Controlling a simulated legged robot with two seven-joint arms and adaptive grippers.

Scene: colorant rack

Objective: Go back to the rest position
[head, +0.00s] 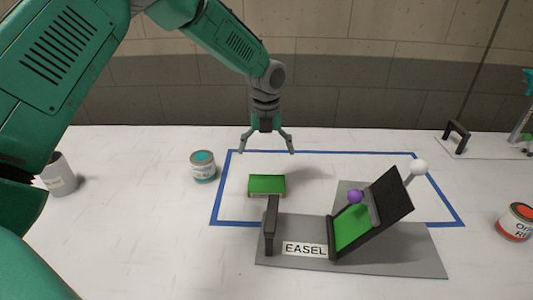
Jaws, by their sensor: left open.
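My left gripper (267,152) hangs at the upper middle of the head view, pointing down with its fingers spread and nothing between them. It is above the far part of the blue outlined area, behind a green block (267,184). My left arm comes in from the upper left. My right gripper is not in view.
An easel (405,207) with a tilted black board and green panel stands on a grey base labelled EASEL, with a purple ball (355,196) near the panel. A teal-topped can (203,166) is left, an orange can (516,222) right. A grey cup (59,176) stands far left.

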